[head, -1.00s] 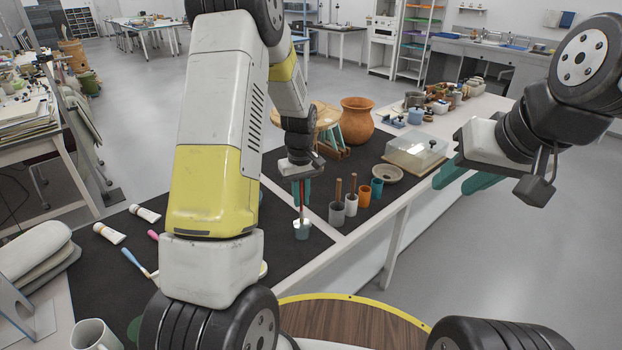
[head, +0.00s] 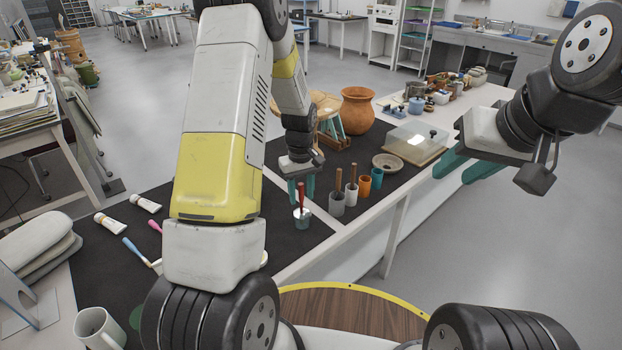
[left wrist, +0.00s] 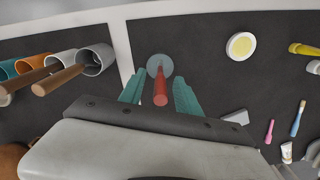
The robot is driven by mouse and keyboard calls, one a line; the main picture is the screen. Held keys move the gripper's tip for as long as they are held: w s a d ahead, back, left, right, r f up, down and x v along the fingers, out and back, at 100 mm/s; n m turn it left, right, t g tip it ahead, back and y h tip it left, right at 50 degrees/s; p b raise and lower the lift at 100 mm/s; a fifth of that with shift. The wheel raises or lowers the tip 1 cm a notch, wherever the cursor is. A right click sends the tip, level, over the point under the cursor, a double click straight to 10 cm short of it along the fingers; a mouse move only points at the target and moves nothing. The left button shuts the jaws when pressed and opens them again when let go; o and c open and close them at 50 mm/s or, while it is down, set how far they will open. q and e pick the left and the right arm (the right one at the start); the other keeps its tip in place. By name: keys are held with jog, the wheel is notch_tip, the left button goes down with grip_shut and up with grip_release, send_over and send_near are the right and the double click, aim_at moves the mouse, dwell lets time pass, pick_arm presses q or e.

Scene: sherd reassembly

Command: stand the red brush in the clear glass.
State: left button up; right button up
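The red brush (head: 301,197) stands in the clear glass (head: 302,221) on the dark mat, with its red handle up and close to upright. In the left wrist view the brush (left wrist: 160,88) rises from the glass (left wrist: 159,65) toward the camera. My left gripper (head: 301,190) is above the glass, its teal fingers apart on either side of the handle. The left wrist view shows a gap between the handle and each finger (left wrist: 160,98). The brush's lower end is hard to make out inside the glass. My right gripper (head: 468,168) is open and empty, off the table's right edge.
Grey (head: 337,205), white (head: 351,196), orange (head: 364,189) and teal (head: 377,178) cups stand close to the right of the glass, some with wooden handles. A blue brush (head: 134,249) and paint tubes (head: 112,227) lie left. A white mug (head: 98,328) stands at front left.

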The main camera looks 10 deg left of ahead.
pick_arm(q)
jog(key=shift+r, duration=3.9)
jog(key=shift+r, duration=0.1)
jog(key=s+r+m+t+h, duration=0.15)
jog(key=s+r, duration=0.35)
jog(key=r, duration=0.5)
jog(key=s+d+r+m+t, duration=0.1)
jog(key=s+r+m+t, duration=0.1)
jog(key=s+r, duration=0.3)
jog(key=s+d+r+m+t, duration=0.1)
jog(key=s+r+m, duration=0.3)
jog(key=s, duration=1)
jog(key=shift+s+r+t+h, duration=0.15)
jog(key=shift+r+t+h, duration=0.2)
jog(key=shift+r+t, duration=0.65)
jog(key=shift+d+r, duration=0.1)
